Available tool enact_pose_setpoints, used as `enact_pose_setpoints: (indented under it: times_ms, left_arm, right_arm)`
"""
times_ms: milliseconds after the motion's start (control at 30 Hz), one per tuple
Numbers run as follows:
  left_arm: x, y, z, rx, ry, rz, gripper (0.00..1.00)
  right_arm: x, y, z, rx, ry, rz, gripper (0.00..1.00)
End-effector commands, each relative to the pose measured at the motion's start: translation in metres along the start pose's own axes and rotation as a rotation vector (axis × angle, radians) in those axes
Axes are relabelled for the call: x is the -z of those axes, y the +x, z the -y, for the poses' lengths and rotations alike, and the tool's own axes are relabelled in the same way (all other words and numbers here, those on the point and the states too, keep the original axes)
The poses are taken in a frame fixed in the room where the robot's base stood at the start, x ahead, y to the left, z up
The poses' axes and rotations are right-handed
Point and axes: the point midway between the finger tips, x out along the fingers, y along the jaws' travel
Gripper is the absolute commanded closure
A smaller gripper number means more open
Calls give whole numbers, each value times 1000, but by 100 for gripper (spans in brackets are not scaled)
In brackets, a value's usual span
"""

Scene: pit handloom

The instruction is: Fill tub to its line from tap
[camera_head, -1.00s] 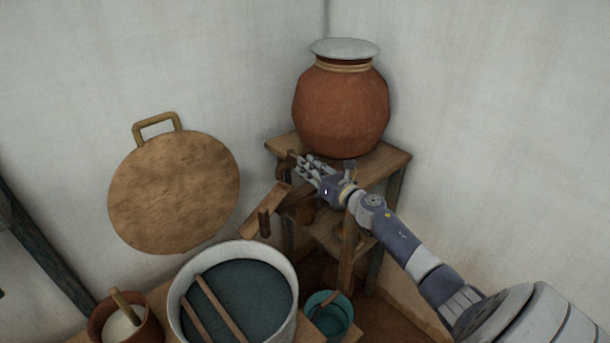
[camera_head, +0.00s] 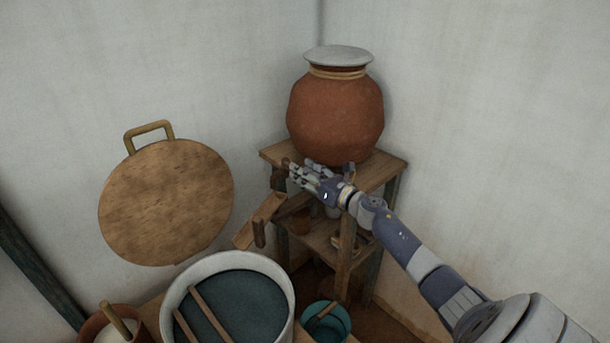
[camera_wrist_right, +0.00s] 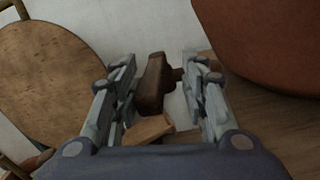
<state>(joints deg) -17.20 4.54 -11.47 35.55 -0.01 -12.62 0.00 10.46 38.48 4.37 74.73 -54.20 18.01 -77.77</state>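The large white tub (camera_head: 178,290) stands at the bottom of the head view, holding dark blue-green liquid (camera_head: 238,308) with two wooden sticks across it. I cannot make out its fill line. The round clay pot (camera_head: 335,115) stands on a wooden stand. A dark brown wooden tap (camera_wrist_right: 155,84) shows between the fingers of my right gripper (camera_wrist_right: 164,82) in the right wrist view. The fingers are apart, with gaps on both sides of the tap. A wooden trough (camera_head: 262,220) slopes from near the tap toward the tub. No water stream is visible. My left gripper is out of view.
A teal bowl (camera_head: 335,330) and a clay pot with a stick (camera_head: 95,330) flank the tub. A round wooden board (camera_head: 165,205) leans on the wall. The wooden stand (camera_head: 385,172) fills the corner under the clay pot, close to my right arm.

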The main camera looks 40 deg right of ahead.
Motion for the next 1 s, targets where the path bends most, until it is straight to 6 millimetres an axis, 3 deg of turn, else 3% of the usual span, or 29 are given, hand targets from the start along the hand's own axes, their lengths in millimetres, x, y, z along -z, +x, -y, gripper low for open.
enact_pose_setpoints:
  times_ms: [367, 1000]
  left_arm:
    - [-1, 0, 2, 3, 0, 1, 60]
    - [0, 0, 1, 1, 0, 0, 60]
  right_arm:
    - [6, -10, 1, 1, 1, -10, 60]
    - [4, -101, 0, -1, 3, -6, 60]
